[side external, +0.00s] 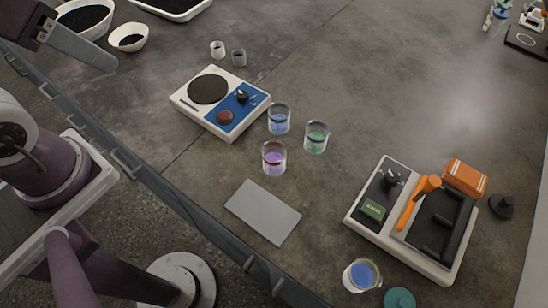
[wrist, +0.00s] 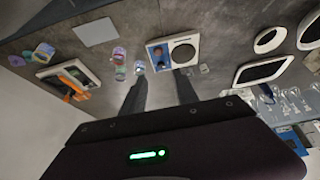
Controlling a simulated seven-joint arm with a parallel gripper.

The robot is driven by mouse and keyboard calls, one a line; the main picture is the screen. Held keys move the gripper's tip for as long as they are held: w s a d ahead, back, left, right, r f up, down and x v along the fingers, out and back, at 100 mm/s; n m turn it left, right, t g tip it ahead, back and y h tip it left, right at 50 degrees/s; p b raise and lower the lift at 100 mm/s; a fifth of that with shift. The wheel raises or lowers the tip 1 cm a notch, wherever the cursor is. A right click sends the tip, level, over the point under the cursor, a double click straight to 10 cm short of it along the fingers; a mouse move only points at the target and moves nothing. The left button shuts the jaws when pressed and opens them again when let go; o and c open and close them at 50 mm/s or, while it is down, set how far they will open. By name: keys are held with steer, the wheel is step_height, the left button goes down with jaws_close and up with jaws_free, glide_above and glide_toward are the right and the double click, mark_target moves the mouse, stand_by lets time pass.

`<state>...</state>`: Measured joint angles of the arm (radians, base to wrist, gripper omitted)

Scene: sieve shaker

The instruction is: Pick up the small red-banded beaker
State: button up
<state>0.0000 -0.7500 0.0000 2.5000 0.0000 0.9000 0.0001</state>
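The small red-banded beaker (side external: 273,158) is clear glass with a dark red band near its rim and purple liquid inside. It stands upright on the grey bench in front of the hotplate. It also shows, small, in the wrist view (wrist: 119,55). A blue-liquid beaker (side external: 279,120) and a green-liquid beaker (side external: 316,137) stand close behind and to its right. My gripper (wrist: 161,78) has its fingers apart with nothing between them. In the side view only part of it shows at the upper left, well away from and above the beaker.
A white-and-blue hotplate (side external: 220,102) stands behind the beakers. A flat grey plate (side external: 263,212) lies in front. A shaker machine (side external: 415,222) is at right, with another blue-liquid beaker (side external: 361,275) and a teal lid (side external: 399,300) near it. Bowls (side external: 128,37) are upper left.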

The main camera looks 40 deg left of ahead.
steer(key=shift+o, duration=0.4)
steer(key=o, duration=0.7)
steer(key=shift+c, duration=0.2)
